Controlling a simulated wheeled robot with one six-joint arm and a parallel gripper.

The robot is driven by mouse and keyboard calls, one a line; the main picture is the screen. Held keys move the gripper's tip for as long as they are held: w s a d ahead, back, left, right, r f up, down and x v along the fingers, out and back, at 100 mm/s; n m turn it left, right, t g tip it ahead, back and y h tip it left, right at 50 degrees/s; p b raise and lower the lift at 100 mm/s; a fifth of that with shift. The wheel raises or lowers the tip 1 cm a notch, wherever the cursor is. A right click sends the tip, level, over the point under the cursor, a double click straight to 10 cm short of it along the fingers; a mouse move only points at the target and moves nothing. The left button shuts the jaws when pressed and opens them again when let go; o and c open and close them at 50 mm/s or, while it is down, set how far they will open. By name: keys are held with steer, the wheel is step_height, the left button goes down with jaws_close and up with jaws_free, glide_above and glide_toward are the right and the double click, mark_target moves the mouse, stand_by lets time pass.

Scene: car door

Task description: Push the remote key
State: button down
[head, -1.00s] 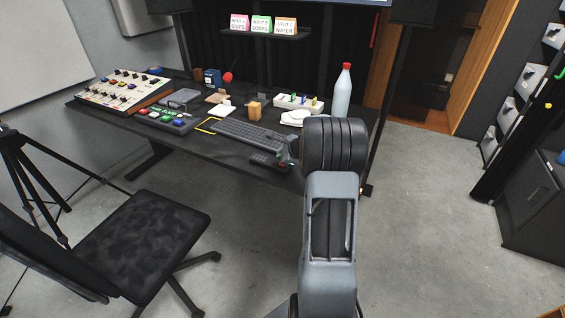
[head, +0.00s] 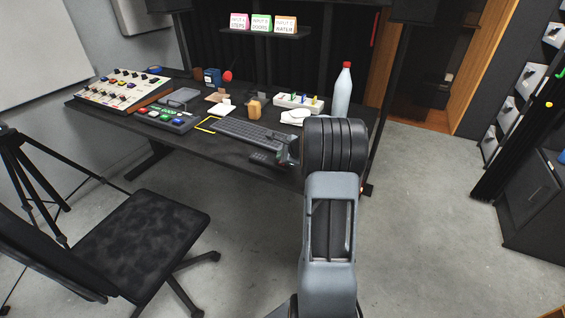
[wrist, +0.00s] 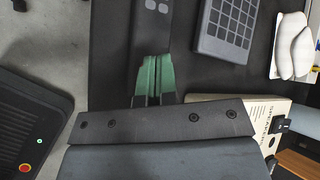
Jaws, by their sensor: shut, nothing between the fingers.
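The remote (head: 262,157) is a small dark slab lying near the front edge of the desk (head: 225,152), in front of the keyboard. In the wrist view the dark remote (wrist: 150,32) runs up from my fingertips, with two pale grey buttons at the top edge of the picture. My gripper (wrist: 153,75) is shut and empty, its green fingertips together over the near part of the remote. I cannot tell whether they touch it. In the head view my wrist hides most of the gripper, and the fingers sit just right of the remote.
The keyboard (head: 245,132) lies behind the remote. A white bottle with a red cap (head: 342,92), a white rounded object (head: 294,117) and a power strip (head: 298,101) stand farther back. A button box (head: 166,118) is to the left. A chair (head: 135,230) stands before the desk.

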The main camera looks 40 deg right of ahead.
stand_by(0.4)
steer(key=shift+r+p, duration=0.35)
steer(key=shift+r, duration=0.05)
step_height(320, 180, up, 6)
steer(key=p, duration=0.5)
stand_by(0.7)
